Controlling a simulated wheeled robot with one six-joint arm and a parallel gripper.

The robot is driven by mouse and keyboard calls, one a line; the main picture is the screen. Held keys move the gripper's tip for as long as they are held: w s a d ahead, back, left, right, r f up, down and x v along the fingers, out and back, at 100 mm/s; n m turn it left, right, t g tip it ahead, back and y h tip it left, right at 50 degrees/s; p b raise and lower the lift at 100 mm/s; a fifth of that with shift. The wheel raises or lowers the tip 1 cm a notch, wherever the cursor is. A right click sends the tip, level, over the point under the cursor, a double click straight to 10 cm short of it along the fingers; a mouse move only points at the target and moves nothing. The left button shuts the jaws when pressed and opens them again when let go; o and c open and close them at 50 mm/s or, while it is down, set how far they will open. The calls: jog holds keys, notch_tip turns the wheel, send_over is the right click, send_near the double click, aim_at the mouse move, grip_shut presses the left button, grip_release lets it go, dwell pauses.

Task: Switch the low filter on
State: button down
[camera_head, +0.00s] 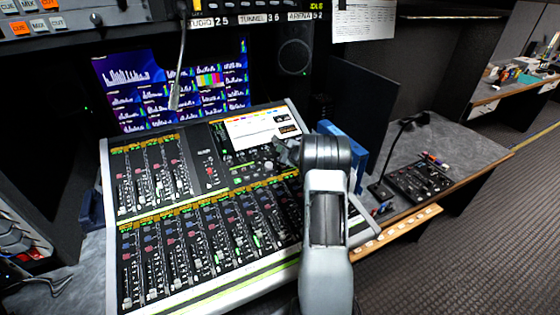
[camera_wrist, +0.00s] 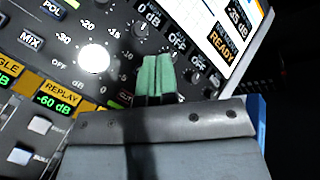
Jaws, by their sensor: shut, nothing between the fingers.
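The mixing console (camera_head: 222,166) fills the middle of the head view, with fader rows and a small bright screen (camera_head: 262,128). My gripper (camera_head: 283,152) is over its upper right part, partly hidden by my own arm. In the wrist view my gripper (camera_wrist: 158,68) shows green fingertips, shut and empty, over a dark panel of knobs. A black knob (camera_wrist: 141,29) marked 0 dB and OFF is just above the fingertips. More small black knobs (camera_wrist: 193,76) are to their right, and a white round knob (camera_wrist: 93,57) is to their left. I cannot read any low filter label. Contact with the panel cannot be told.
A wall of blue monitors (camera_head: 170,85) stands behind the console. A dark upright panel (camera_head: 358,105) and a blue item (camera_head: 345,142) stand right of my arm. A small black control box (camera_head: 425,180) is on the right desk. Open floor lies at the right.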

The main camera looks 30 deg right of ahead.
jog(key=f+b, duration=0.1)
jog(key=w+f+b, duration=0.1)
jog(key=shift+f, duration=0.35)
jog(key=shift+w+d+f+b, duration=0.15)
jog(key=shift+f+b, duration=0.15)
jog(key=shift+b, duration=0.15)
jog(key=shift+w+f+b, duration=0.35)
jog(key=shift+f+b, duration=0.4)
jog(key=shift+b, duration=0.6)
dwell(2.1)
dwell(0.4)
jog(key=shift+s+r, duration=0.35)
jog(key=shift+r, duration=0.4)
jog(key=shift+r, duration=0.15)
jog(key=shift+s+a+r+p, duration=0.1)
jog(key=shift+s+r+p, duration=0.3)
jog(key=shift+r, duration=0.7)
jog(key=shift+s+a+r+p, duration=0.15)
jog(key=shift+s+r, duration=0.4)
jog(key=shift+r, duration=0.5)
